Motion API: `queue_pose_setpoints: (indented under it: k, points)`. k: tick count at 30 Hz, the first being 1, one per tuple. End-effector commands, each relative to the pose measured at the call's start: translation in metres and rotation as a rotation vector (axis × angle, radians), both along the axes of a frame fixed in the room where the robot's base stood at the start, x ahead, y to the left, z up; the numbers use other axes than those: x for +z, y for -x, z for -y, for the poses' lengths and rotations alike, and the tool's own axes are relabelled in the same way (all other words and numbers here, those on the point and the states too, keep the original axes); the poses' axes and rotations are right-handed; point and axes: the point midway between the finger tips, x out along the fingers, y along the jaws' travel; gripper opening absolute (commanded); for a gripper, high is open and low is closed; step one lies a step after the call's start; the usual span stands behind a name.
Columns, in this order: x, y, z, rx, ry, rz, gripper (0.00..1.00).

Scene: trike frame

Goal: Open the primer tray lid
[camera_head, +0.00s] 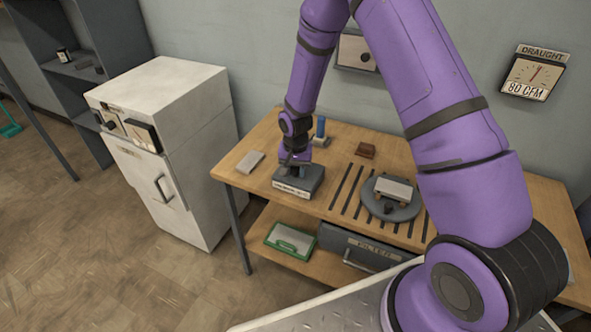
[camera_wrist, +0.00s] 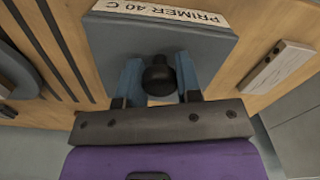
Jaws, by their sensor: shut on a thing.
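The primer tray is a dark grey box (camera_head: 300,186) with a pale label on its front edge, on the wooden table. In the wrist view its grey lid (camera_wrist: 110,42) fills the upper middle, with the label "PRIMER 40 C" (camera_wrist: 165,12) along its edge. A round black knob (camera_wrist: 158,76) stands on the lid. My gripper (camera_wrist: 158,82) is over the lid, its two blue fingers on either side of the knob and shut on it. In the head view my gripper (camera_head: 294,167) points down onto the tray. The lid looks down on the box.
A pale block (camera_head: 250,161) lies left of the tray. A blue upright piece (camera_head: 320,128) and a brown block (camera_head: 365,150) stand behind. Right are dark slots and a round grey plate (camera_head: 378,207). A white cabinet (camera_head: 165,150) stands left; a lower shelf holds a green-framed panel (camera_head: 290,239).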

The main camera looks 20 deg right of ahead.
Motion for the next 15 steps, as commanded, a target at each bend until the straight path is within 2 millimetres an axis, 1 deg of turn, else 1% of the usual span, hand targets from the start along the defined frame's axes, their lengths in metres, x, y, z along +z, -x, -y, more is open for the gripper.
queue_pose_setpoints:
  k: [8,15]
  points:
    - [0.005,-0.002,0.002,-0.004,-0.038,-0.035,0.00]
    - [0.014,-0.006,0.006,-0.005,-0.117,-0.114,0.00]
